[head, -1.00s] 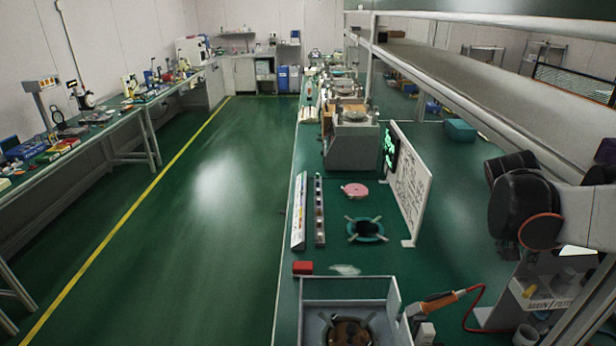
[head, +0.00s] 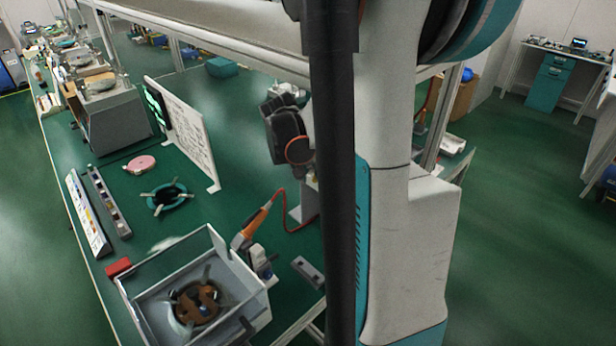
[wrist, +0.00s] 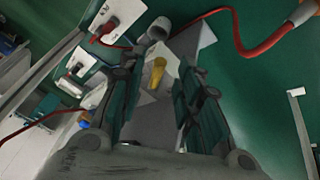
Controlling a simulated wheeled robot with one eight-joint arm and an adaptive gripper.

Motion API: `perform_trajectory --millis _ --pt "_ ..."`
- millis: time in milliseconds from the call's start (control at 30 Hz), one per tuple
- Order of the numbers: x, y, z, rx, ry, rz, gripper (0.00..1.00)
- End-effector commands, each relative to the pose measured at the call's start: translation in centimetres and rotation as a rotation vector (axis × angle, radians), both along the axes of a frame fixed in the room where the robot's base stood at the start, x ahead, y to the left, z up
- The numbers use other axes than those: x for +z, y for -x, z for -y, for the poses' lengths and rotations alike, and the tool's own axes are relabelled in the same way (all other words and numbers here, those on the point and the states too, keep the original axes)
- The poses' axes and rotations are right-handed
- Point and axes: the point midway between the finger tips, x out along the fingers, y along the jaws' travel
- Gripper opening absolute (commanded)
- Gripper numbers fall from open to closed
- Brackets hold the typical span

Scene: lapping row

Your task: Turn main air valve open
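In the wrist view my gripper (wrist: 157,70) is open, with its dark teal fingers apart. Between and beyond the fingers are a yellow cylinder (wrist: 158,72) and a grey cup-like part (wrist: 155,31) by a grey panel. I cannot tell whether either finger touches them. White plates with red handle-like parts (wrist: 107,27) (wrist: 79,70) lie to the upper left. Which part is the main air valve is not clear, and no label is readable now. In the head view my arm covers most of this area and my fingers cannot be made out.
A red hose (head: 283,204) runs from an orange-handled tool (head: 256,222) towards the covered area; a red hose also crosses the wrist view (wrist: 237,35). A grey open box (head: 252,289) and whiteboard (head: 186,124) stand on the green bench. Green floor (head: 530,190) is clear to the right.

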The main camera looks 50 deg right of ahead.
Motion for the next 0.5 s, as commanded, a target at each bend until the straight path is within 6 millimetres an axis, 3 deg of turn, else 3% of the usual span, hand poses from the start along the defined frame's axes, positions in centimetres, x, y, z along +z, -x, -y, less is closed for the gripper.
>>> perform_trajectory --millis 167,500 --pt "-1.31 -0.01 0.58 -0.001 0.000 0.000 0.32" --pt "-1.47 0.00 0.66 0.000 0.000 0.000 0.29"
